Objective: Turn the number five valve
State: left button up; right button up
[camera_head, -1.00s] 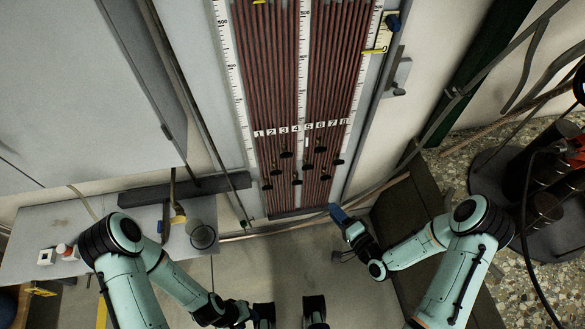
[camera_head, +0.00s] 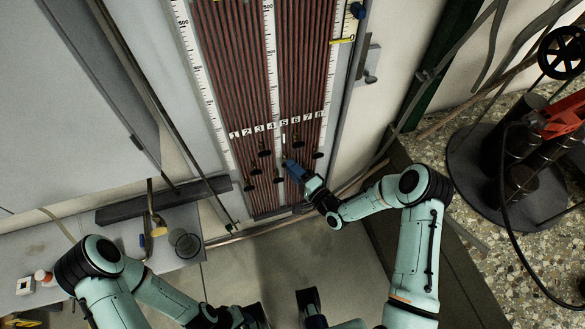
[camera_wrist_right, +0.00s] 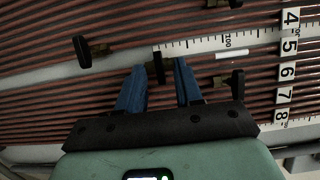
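The number label 5 (camera_head: 284,122) is on the tube board in the head view; the 5 (camera_wrist_right: 289,46) also shows in the right wrist view. A small dark valve with a brass-coloured stem (camera_wrist_right: 158,67), roughly in line with the 5, sits at the gap between my right gripper's blue fingertips (camera_wrist_right: 158,72). The fingers are apart; I cannot tell whether they touch it. In the head view my right gripper (camera_head: 289,164) reaches the board below the 5 and hides this valve.
Other black valves stand close by, one to the left (camera_wrist_right: 82,51) and one to the right (camera_wrist_right: 238,85) of my right fingers. A handwheel (camera_head: 562,50) stands at far right.

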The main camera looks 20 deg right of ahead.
jog(key=shift+w+a, duration=0.1)
jog(key=shift+w, duration=0.2)
grip_shut()
jog(key=shift+n, duration=0.3)
pick_arm(q)
jog(key=shift+t, duration=0.5)
jog(key=f+b, duration=0.1)
jog(key=b, duration=0.1)
jog(key=w+f+b, duration=0.1)
jog(key=f+b, duration=0.1)
jog(key=w+f+b, duration=0.1)
jog(key=shift+f+b, duration=0.3)
jog(key=shift+b, duration=0.1)
pick_arm(e)
jog(key=n+g+h, duration=0.1)
jog(key=n+h, duration=0.1)
jog(key=n, duration=0.2)
jog(key=n+g+h, duration=0.1)
jog(key=n+h, duration=0.2)
jog(key=n, duration=0.2)
jog(key=a+r+n+h, duration=0.1)
jog(key=n+h, duration=0.1)
jog(key=n, duration=0.2)
jog(key=shift+n+g, duration=0.3)
jog(key=shift+g, duration=0.1)
jog(key=shift+h, duration=0.3)
